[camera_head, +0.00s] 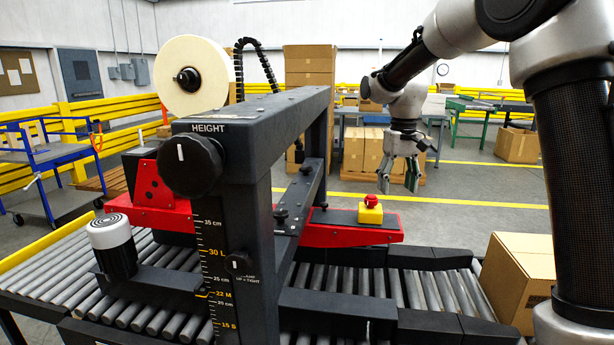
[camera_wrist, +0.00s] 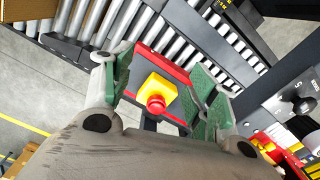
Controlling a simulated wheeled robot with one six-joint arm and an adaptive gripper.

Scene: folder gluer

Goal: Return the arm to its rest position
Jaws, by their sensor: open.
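My arm reaches in from the right of the head view, bent at the elbow. My gripper (camera_head: 398,178) hangs from it, fingers pointing down, beyond the machine's roller bed. In the wrist view my gripper (camera_wrist: 168,88) shows two green-padded fingers spread apart with nothing held between them. A yellow box with a red emergency button (camera_head: 370,210) sits on the red side bar, below and left of my gripper in the head view. The yellow box (camera_wrist: 158,88) shows between the fingers in the wrist view, apart from them.
The black machine frame with its height knob (camera_head: 192,165) and tape roll (camera_head: 194,76) stands at left centre. A cardboard box (camera_head: 518,280) is at the right by my arm. Yellow rails, a blue cart (camera_head: 50,165) and stacked cartons (camera_head: 310,70) stand behind. Open floor lies beyond the machine.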

